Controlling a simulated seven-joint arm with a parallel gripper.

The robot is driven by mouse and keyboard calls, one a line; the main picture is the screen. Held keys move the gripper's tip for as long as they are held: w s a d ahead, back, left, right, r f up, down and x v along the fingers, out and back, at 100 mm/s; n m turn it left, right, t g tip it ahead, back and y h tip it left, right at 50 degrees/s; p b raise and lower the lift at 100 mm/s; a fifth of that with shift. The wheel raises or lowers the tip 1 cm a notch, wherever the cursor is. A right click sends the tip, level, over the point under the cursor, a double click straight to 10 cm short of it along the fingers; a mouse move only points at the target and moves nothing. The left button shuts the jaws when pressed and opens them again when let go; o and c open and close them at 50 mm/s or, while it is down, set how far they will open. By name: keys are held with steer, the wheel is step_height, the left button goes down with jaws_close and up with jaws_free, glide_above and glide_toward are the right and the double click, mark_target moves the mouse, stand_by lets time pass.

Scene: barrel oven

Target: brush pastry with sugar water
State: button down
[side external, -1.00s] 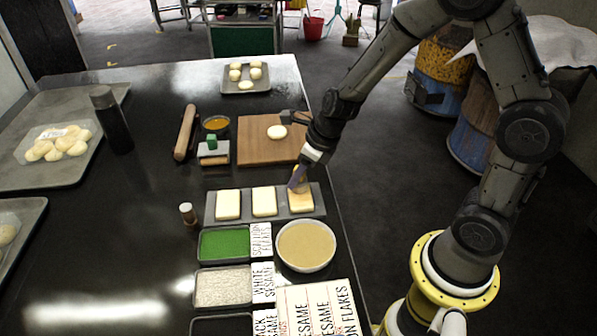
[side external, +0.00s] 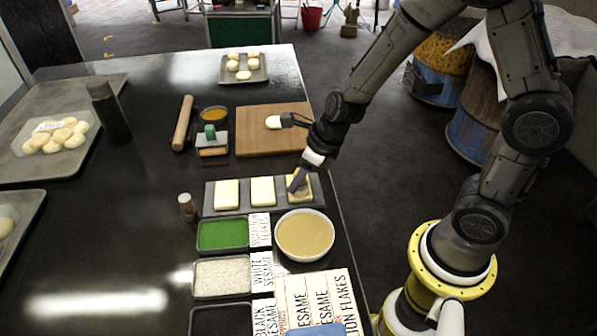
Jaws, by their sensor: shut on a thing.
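Three pale rectangular pastries, left (side external: 227,194), middle (side external: 263,191) and right (side external: 305,195), lie in a row on a grey tray (side external: 245,207). My gripper (side external: 308,166) is shut on a brush with a purple part (side external: 297,180). It holds the brush tilted, head down, over the right pastry and partly hides it. The brush head appears to be at the pastry's top, but contact is hard to tell. A white round bowl of tan liquid (side external: 305,234), likely the sugar water, stands just in front of the tray.
Trays of green flakes (side external: 223,235) and white sesame (side external: 222,278) with labels stand left of the bowl. A wooden board (side external: 262,140) with a dough round lies behind the tray. A small bottle (side external: 187,207) stands left. The table's left middle is clear.

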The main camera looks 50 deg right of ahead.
steer(key=shift+s+a+f, duration=0.15)
steer(key=shift+s+a, duration=0.2)
steer(key=shift+s, duration=0.1)
steer(key=shift+w+d+r, duration=0.15)
steer(key=shift+w+d, duration=0.95)
steer(key=shift+w, duration=0.05)
steer(key=shift+w+d+r, duration=0.1)
steer(key=shift+w+d, duration=1)
steer(key=shift+r, duration=3)
steer(key=shift+w+f, duration=0.1)
steer(key=shift+f, duration=2.5)
steer(key=shift+f, duration=0.5)
steer(key=shift+a, duration=0.1)
